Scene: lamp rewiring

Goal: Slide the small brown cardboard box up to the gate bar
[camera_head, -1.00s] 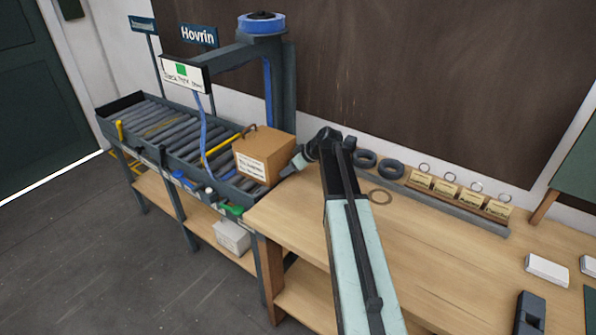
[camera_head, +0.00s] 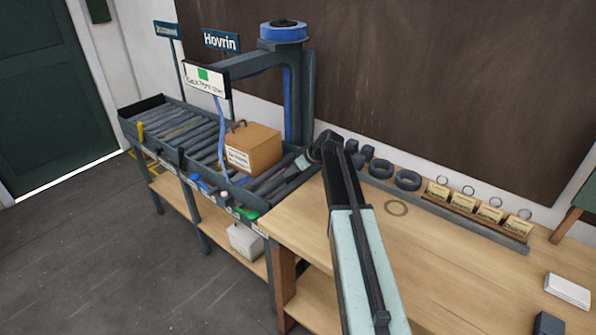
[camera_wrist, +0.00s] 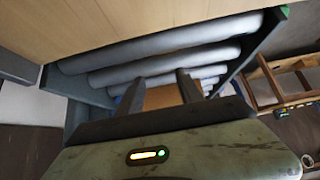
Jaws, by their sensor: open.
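The small brown cardboard box (camera_head: 262,150), with a white label and a dark handle-like piece at its top left, sits on the conveyor rollers under the overhead arch. My gripper (camera_head: 284,177) is low over the rollers at the conveyor's right end, just right of the box. In the wrist view my gripper (camera_wrist: 160,77) has its two fingers apart, with rollers ahead. A brown-orange patch, likely the box (camera_wrist: 163,98), shows between the fingers. Whether a finger touches it, I cannot tell. The gate bar is not clearly visible; the box may hide it.
The roller conveyor (camera_head: 160,133) has raised side rails and runs left, with bare rollers left of the box. The blue-topped arch (camera_head: 300,95) and a hanging sign (camera_head: 206,80) stand over it. The wooden bench (camera_head: 440,250) adjoins on the right, with dark rings and tags at its back.

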